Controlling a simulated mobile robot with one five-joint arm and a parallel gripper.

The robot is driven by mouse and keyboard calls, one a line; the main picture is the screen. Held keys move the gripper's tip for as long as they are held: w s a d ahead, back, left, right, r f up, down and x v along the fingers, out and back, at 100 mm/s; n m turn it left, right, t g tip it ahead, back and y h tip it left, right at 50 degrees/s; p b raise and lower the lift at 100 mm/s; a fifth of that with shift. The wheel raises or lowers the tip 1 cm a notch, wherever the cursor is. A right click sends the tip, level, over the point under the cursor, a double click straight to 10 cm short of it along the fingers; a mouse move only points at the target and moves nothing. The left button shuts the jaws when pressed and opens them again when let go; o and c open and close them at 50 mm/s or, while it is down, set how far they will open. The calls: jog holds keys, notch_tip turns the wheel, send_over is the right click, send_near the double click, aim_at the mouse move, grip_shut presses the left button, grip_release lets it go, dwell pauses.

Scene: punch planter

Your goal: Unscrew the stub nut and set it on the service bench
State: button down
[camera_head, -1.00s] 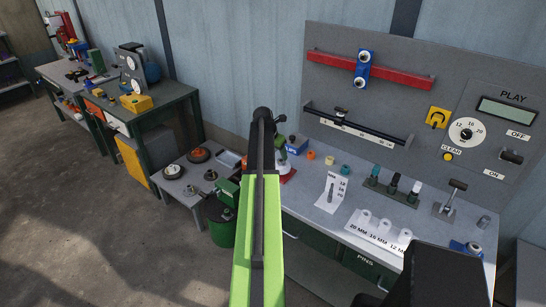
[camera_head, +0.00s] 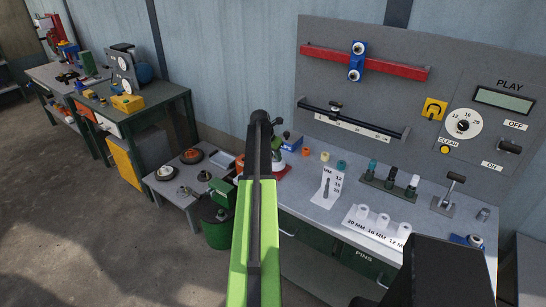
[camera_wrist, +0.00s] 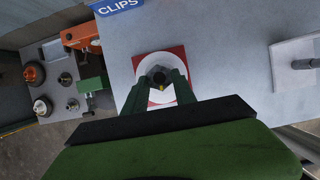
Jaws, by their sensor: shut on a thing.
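My gripper (camera_wrist: 161,80) is shut on a small dark round piece (camera_wrist: 158,76) in the wrist view. I cannot tell whether this piece is the stub nut. A small yellow spot shows just below it. The held piece appears above a white disc (camera_wrist: 150,97) on a red square base (camera_wrist: 141,65), which lies on a grey bench top (camera_wrist: 225,70). The height between them is unclear. In the head view my arm mostly hides the gripper, and the red base (camera_head: 283,173) shows only partly beside it. No label identifies the service bench.
A low grey table (camera_head: 180,190) at left carries discs and small metal parts. A green vise-like device (camera_head: 222,192) stands at its right edge. The panel bench has several coloured fittings, a white card (camera_head: 328,188) and a pin holder (camera_head: 375,222). Another workbench (camera_head: 165,103) stands farther left.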

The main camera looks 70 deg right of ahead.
jog(key=c, duration=1.2)
grip_release()
jog(key=shift+o, duration=0.4)
jog(key=o, duration=0.5)
jog(key=shift+c, duration=0.2)
jog(key=p+v, duration=1.6)
jog(key=v, duration=0.1)
jog(key=shift+r, duration=0.2)
